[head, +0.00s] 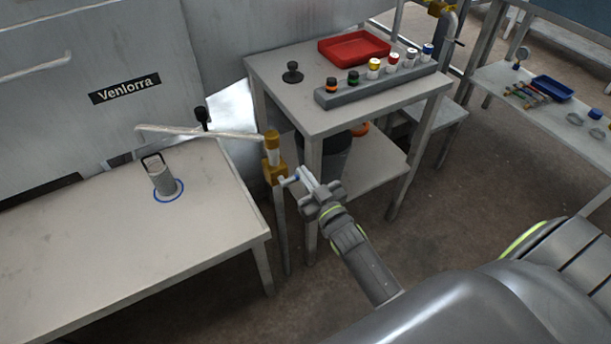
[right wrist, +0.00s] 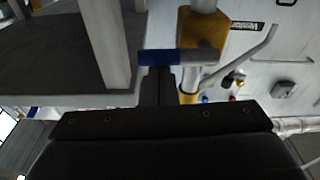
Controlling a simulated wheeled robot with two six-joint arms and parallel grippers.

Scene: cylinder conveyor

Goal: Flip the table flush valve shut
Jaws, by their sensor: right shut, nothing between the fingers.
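The flush valve is a brass-yellow body (head: 273,171) on an upright pipe beside the left table's right end. Its lever has a blue grip (head: 290,181) and sticks out sideways, crosswise to the pipe. In the right wrist view the valve body (right wrist: 201,32) is at the top, with the blue grip (right wrist: 158,57) lying across just beyond my fingertips. My right gripper (head: 304,176) is shut and empty, right beside the lever; I cannot tell whether it touches. My left gripper is not in view.
A white spout (head: 195,133) reaches from the valve over the left table (head: 110,240), where a grey handled cylinder (head: 162,178) stands within a blue ring. A higher table (head: 330,118) behind holds a red tray (head: 353,47) and a rack of capped bottles (head: 375,84).

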